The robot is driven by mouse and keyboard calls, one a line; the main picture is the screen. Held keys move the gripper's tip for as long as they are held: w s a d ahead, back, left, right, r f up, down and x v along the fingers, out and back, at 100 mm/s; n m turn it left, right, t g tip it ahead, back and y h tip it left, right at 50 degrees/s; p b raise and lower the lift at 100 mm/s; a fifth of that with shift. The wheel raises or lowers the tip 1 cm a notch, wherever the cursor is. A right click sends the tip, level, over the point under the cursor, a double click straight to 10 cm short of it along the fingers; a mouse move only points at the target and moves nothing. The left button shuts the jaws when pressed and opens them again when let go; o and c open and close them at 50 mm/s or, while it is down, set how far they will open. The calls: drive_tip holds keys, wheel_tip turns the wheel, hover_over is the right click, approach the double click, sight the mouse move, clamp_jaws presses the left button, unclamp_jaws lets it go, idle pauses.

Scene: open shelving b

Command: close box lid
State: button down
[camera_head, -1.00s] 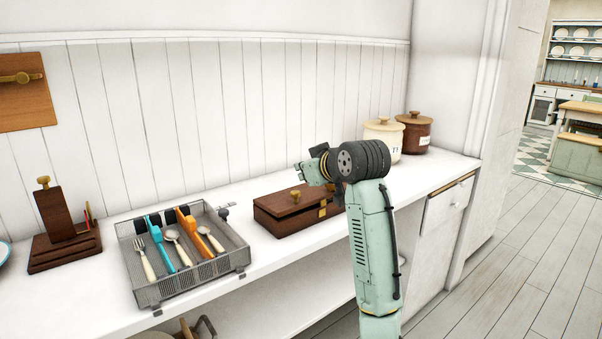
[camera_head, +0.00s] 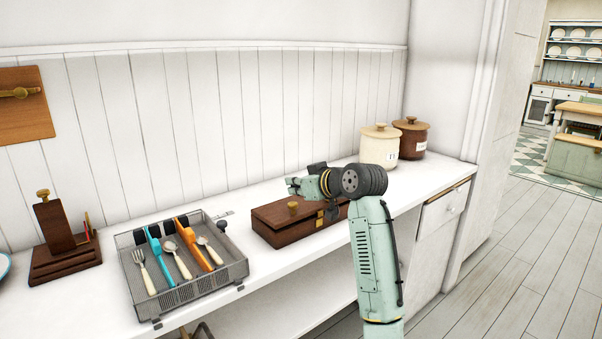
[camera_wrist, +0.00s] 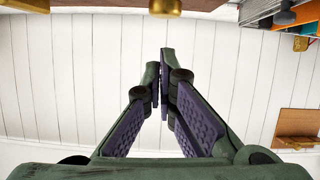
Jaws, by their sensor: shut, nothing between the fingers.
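The dark brown wooden box (camera_head: 283,235) sits on the white counter, right of the cutlery tray. My gripper (camera_head: 291,186) is above the rear of the box, pointing left in the head view, and appears apart from the lid. My wrist covers the box's right end. In the wrist view the gripper's fingertips (camera_wrist: 163,54) are together and empty against the white wall.
A grey mesh tray (camera_head: 205,288) with several pieces of cutlery stands left of the box. A cream jar (camera_head: 379,148) and a brown jar (camera_head: 412,138) stand behind to the right. A wooden stand (camera_head: 65,262) is at far left. The panelled wall (camera_head: 230,110) is close behind.

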drive_tip(key=shift+s+d+f, duration=0.1)
drive_tip(key=shift+f, duration=0.8)
drive_tip(key=shift+s+d+f+y+b, duration=0.1)
drive_tip(key=shift+s+f+y+b, duration=0.05)
drive_tip(key=shift+f+b, duration=0.35)
drive_tip(key=shift+s+f+y+b, duration=0.15)
drive_tip(key=shift+f+b, duration=0.15)
drive_tip(key=shift+b, duration=0.3)
drive_tip(key=shift+d+f+t+b, duration=0.15)
drive_tip(key=shift+f+t+b, duration=0.1)
drive_tip(key=shift+t+b, duration=0.35)
drive_tip(key=shift+s+r, duration=0.1)
drive_tip(key=shift+r, duration=0.15)
